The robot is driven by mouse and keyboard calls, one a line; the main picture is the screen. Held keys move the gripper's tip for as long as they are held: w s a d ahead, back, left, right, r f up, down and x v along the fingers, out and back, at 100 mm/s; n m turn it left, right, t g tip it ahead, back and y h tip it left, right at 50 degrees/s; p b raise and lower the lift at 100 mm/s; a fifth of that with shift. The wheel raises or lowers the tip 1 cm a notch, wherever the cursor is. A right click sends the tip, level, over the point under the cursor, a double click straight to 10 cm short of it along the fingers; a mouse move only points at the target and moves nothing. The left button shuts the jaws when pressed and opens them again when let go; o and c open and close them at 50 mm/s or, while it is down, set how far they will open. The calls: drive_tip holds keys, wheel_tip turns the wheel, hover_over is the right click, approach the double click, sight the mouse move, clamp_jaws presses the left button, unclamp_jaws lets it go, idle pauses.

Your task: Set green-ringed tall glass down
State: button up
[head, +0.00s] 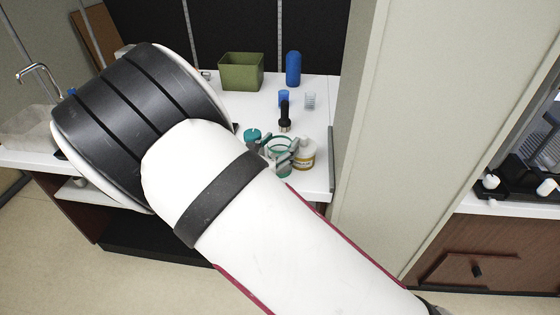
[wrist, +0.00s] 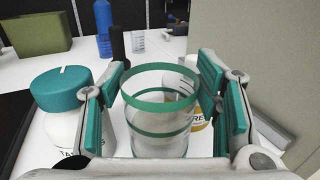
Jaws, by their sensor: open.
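The green-ringed tall glass (wrist: 158,122) is clear with green bands and is upright in the middle of the wrist view. My gripper (wrist: 165,95) is open, with its teal finger pads on the left and right of the glass and gaps showing beside it. The base of the glass is out of the wrist view, so I cannot see what it rests on there. In the head view the glass (head: 281,144) shows among the fingers of my gripper (head: 279,150), over the right front part of the white counter (head: 315,120). My arm hides much of that area.
A teal-lidded white jar (wrist: 62,105) stands close on the left. A yellow-labelled jar (head: 304,156) is close on the right. Behind are a black-handled item (head: 284,113), a blue cup (head: 284,97), a clear cup (head: 310,101), a blue bottle (head: 293,69) and a green bin (head: 240,72).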

drive_tip(key=shift+w+d, duration=0.1)
drive_tip(key=shift+w, duration=0.1)
drive_tip(key=c, duration=1.4)
drive_tip(key=shift+r, duration=0.15)
